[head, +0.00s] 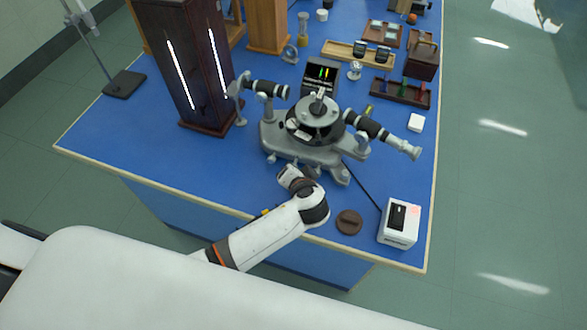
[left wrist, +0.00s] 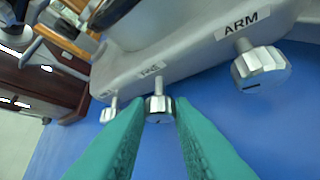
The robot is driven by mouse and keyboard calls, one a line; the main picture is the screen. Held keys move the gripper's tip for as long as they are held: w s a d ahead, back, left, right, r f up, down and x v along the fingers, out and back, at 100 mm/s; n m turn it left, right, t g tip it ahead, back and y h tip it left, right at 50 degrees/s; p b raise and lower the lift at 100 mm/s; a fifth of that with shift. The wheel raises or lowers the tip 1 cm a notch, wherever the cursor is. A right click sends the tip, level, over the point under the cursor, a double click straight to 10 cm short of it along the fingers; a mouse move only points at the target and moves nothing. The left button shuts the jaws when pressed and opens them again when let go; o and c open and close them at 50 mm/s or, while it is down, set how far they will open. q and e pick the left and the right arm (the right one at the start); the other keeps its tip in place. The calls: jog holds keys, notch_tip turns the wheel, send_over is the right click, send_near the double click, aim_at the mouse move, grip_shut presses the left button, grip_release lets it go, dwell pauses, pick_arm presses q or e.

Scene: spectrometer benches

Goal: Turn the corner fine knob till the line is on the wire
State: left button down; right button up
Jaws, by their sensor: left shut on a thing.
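The fine knob (left wrist: 158,114), a small ribbed metal knob with a dark mark on its face, sticks out of the spectrometer's grey base under a label that seems to read FINE. My left gripper (left wrist: 159,104) has its green fingers on either side of it, shut on it. In the head view my left arm reaches the front of the spectrometer (head: 312,128); the fingers and knob are hidden there. A dark display (head: 320,77) behind it shows coloured lines; a wire cannot be made out. My right gripper is not in view.
A larger ARM knob (left wrist: 261,70) is right of the fine knob, and another small knob (left wrist: 108,110) is left. A white box (head: 399,224) and a brown disc (head: 349,221) lie at the blue bench's front right. A tall dark cabinet (head: 190,70) stands left.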

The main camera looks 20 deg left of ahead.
pick_arm(q)
jog(key=shift+d+f+m+y, duration=0.1)
jog(key=shift+m+y, duration=0.2)
jog(key=shift+y, duration=0.1)
dwell(0.4)
jog(key=c, duration=1.3)
grip_release()
jog(key=shift+o, duration=0.2)
jog(key=b+v, duration=0.1)
jog(key=v, duration=1.1)
jog(key=shift+f+b, duration=0.2)
jog(key=shift+b, duration=0.15)
jog(key=shift+d, duration=0.1)
